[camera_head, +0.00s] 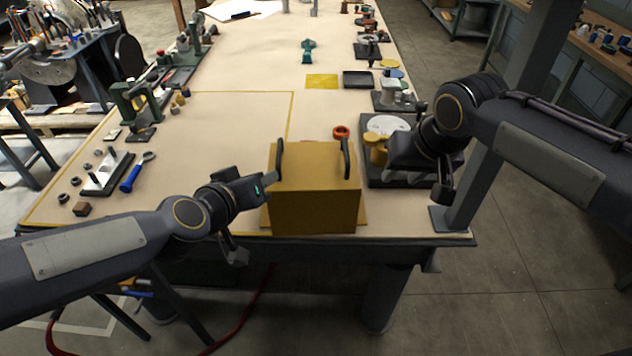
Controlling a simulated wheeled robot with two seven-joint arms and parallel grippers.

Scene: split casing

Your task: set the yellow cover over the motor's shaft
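The yellow cover (315,200) is a box with a black handle (279,158) at its left edge and another black handle (345,160) at its right. It stands upright at the table's front edge, on or just above a flat yellow piece (363,214). My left gripper (262,190) is at the cover's left side, its tip by the lower end of the left handle; I cannot tell if it touches or grips. My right gripper (443,188) is to the right of the cover, apart from it. No motor or shaft is recognisable; anything under the cover is hidden.
A dark tray (376,180) with a yellow part (375,146) and a pale disc (387,124) lies right of the cover. An orange ring (341,132) is behind it. The table's middle is mostly clear.

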